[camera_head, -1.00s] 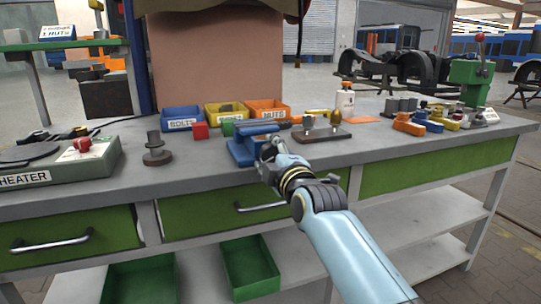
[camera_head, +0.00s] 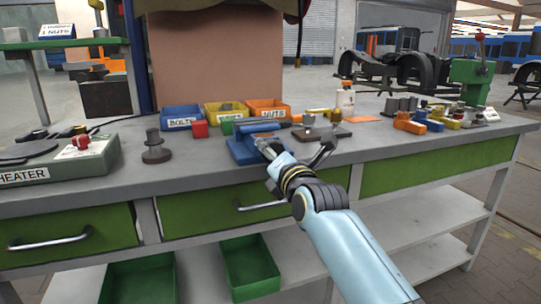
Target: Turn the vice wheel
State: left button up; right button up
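The blue vice (camera_head: 243,151) sits on the grey workbench near its front edge, in the middle of the head view. Its wheel cannot be made out; the front right of the vice is partly covered by my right gripper. My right gripper (camera_head: 296,146) is at the right front of the vice with its fingers spread wide. One finger is at the vice, and I cannot tell whether it touches. The other finger sticks out to the right over the bench. Nothing shows held between them. My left gripper is not in view.
A brown board (camera_head: 331,136) with small parts lies to the right. A heater (camera_head: 62,164) and dark stepped part (camera_head: 156,149) are left. Drawers and shelves are below.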

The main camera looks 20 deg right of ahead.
jog(key=n, duration=0.4)
jog(key=shift+d+f, duration=0.1)
jog(key=shift+f, duration=0.2)
jog(key=shift+n, duration=0.7)
jog(key=r+n+p, duration=0.1)
jog(key=n+p, duration=0.1)
jog(key=p, duration=0.7)
jog(key=shift+d+r, duration=0.1)
jog(key=shift+r, duration=0.05)
jog(key=shift+f+n, duration=0.3)
jog(key=shift+f, duration=0.05)
jog(key=shift+f+n+b, duration=0.3)
jog(key=shift+n+b, duration=0.2)
jog(key=shift+b, duration=0.45)
jog(key=shift+r+n+b, duration=0.15)
jog(key=shift+n+b, duration=0.25)
jog(key=shift+n, duration=1)
jog(key=shift+d, duration=0.1)
